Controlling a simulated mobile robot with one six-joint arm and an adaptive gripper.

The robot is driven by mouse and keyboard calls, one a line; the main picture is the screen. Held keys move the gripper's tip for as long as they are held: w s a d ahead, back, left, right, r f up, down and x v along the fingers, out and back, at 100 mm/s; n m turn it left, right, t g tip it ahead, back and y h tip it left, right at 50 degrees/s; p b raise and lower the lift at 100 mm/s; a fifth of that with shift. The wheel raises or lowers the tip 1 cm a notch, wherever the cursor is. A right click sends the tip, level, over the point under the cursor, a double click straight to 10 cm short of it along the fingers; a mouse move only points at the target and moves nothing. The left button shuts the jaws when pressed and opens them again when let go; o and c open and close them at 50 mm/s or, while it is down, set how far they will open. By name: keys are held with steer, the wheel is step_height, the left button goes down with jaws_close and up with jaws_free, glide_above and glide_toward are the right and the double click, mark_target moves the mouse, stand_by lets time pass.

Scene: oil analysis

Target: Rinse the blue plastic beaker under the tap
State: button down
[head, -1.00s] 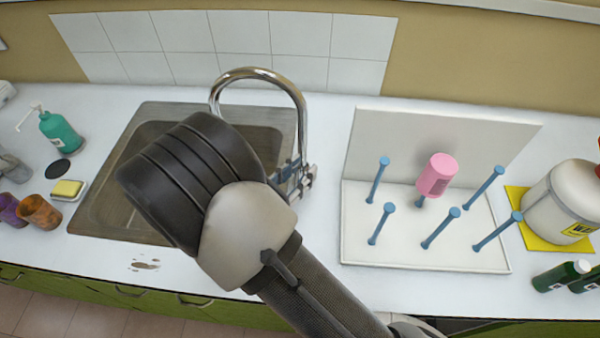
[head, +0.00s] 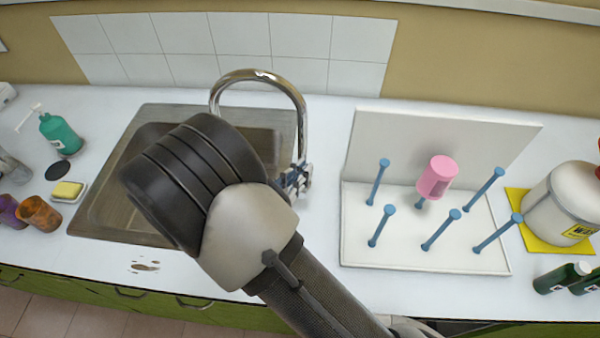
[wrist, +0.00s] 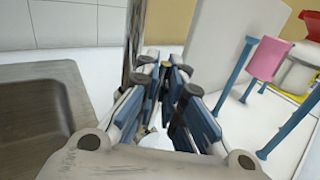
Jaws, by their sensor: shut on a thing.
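The chrome tap (head: 301,110) arches over the dark sink (head: 118,200), and its post also shows in the wrist view (wrist: 135,35). My gripper (head: 297,178) is low beside the right side of the tap post. In the wrist view my gripper (wrist: 163,75) has its fingers brought together on a small part at the tap, which looks like its handle; the fingers mostly hide it. No water stream can be made out. I see no blue beaker; my arm covers much of the sink.
A white drying rack (head: 360,250) with blue pegs stands right of the sink, a pink beaker (head: 437,177) on one peg. Left are a green soap bottle (head: 60,133), a sponge (head: 67,190), and orange (head: 40,212) and purple beakers (head: 10,211).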

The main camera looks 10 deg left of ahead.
stand_by(0.3)
steer(key=shift+a+n+t, duration=0.3)
steer(key=shift+a+n, duration=0.25)
steer(key=shift+n, duration=0.05)
steer(key=c, duration=1.7)
jaws_free()
steer(key=v, duration=1.2)
steer(key=shift+f, duration=0.2)
